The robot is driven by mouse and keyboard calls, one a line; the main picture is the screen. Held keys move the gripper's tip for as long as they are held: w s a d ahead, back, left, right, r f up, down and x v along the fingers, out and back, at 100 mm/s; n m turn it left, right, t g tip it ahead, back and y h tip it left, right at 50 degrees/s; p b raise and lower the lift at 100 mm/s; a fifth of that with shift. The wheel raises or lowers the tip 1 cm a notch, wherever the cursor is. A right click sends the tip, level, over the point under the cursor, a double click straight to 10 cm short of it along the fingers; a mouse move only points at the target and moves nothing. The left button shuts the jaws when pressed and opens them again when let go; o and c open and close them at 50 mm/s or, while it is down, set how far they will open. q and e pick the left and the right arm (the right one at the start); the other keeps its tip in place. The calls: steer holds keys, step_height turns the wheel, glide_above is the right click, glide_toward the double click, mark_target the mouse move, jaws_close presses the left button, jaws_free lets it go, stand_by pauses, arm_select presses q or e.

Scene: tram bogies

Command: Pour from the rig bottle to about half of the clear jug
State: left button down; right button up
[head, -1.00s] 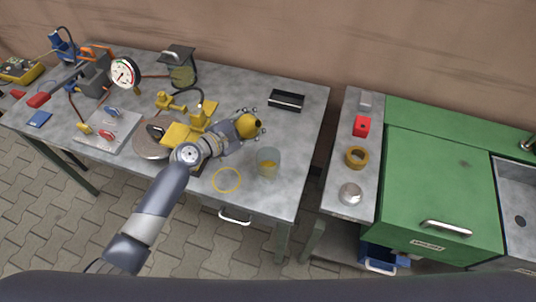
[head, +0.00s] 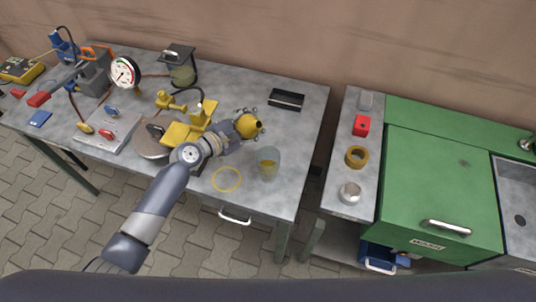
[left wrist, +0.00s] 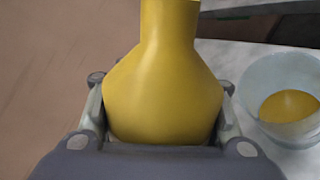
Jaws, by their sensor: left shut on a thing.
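My left gripper (head: 244,124) is shut on a yellow bottle, the rig bottle (head: 249,126). In the left wrist view the bottle (left wrist: 163,75) fills the space between the two fingers, its neck pointing away from the gripper. In the head view the bottle is above the table, up and left of the clear jug (head: 269,163). The jug stands upright on the table with some yellow liquid in its lower part. In the left wrist view the jug (left wrist: 285,98) is at the right, apart from the bottle. No stream of liquid shows. My right gripper is not in view.
A yellow ring (head: 227,180) lies on the table left of the jug. A black tray (head: 286,100) lies behind. A yellow fixture (head: 190,128), a gauge (head: 124,73) and hoses crowd the left. A green cabinet (head: 440,185) stands at the right.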

arm_select(q)
steer(key=shift+w+a+m, duration=0.1)
steer(key=shift+a+m, duration=0.05)
steer(key=shift+m, duration=0.15)
stand_by(0.7)
steer(key=shift+w+a+r+m+y+p, duration=0.25)
steer(key=shift+r+m+y+p, duration=0.25)
steer(key=shift+p, duration=0.4)
stand_by(1.6)
steer(key=shift+a+f+m+y+p, duration=0.2)
steer(key=shift+f+m+y+p, duration=0.2)
steer(key=shift+m, duration=0.4)
stand_by(1.7)
steer(key=shift+s+d+f+m+t+p, duration=0.1)
steer(key=shift+d+f+m+t+p, duration=0.2)
steer(key=shift+p, duration=0.4)
stand_by(1.3)
